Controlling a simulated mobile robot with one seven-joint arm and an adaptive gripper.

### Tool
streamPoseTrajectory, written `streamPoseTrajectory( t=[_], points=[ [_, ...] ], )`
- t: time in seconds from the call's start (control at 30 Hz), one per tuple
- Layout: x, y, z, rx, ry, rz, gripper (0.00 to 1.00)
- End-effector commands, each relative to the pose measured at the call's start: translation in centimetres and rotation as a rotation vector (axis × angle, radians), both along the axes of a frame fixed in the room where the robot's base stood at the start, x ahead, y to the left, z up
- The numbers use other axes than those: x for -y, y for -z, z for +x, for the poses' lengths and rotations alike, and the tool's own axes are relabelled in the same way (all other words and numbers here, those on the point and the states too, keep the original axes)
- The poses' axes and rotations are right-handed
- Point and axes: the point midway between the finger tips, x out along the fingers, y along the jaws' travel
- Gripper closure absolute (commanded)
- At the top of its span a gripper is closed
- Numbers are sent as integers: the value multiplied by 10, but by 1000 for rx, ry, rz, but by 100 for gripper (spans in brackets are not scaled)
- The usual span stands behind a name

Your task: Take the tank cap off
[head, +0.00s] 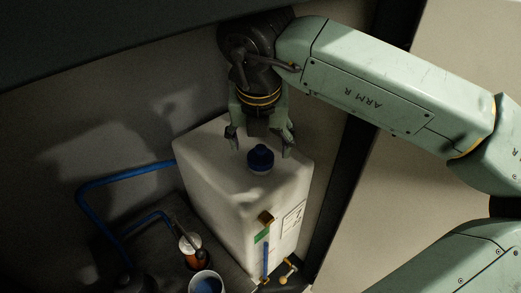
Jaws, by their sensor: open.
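The tank (215,185) is a tall white box standing against the wall in the middle of the head view. Its blue cap (261,158) sits on a pale neck on the tank's top face. My gripper (260,146) points down from above, with its two fingers spread to the left and right of the cap in this view. The fingers look apart from the cap, and nothing is held between them. I cannot tell from this one view how far the fingertips are above the tank top.
A blue hose (110,182) runs left of the tank. At its foot stand an orange-and-white item (191,246) and a white container with blue inside (206,283). A brass valve (287,272) is low at the front right. A dark post stands right of the tank.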

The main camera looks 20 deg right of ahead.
Motion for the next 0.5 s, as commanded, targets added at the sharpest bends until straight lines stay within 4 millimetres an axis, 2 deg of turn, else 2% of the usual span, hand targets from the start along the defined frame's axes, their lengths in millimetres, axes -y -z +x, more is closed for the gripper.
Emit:
streamPoseTrajectory(
  t=[0.17, 0.4, 0.5],
  points=[
    [4, -1, 15, -2, 0, 2, 30],
    [8, 36, 26, -2, -2, 1, 30],
    [9, 45, 29, 0, -1, 1, 30]
  ],
)
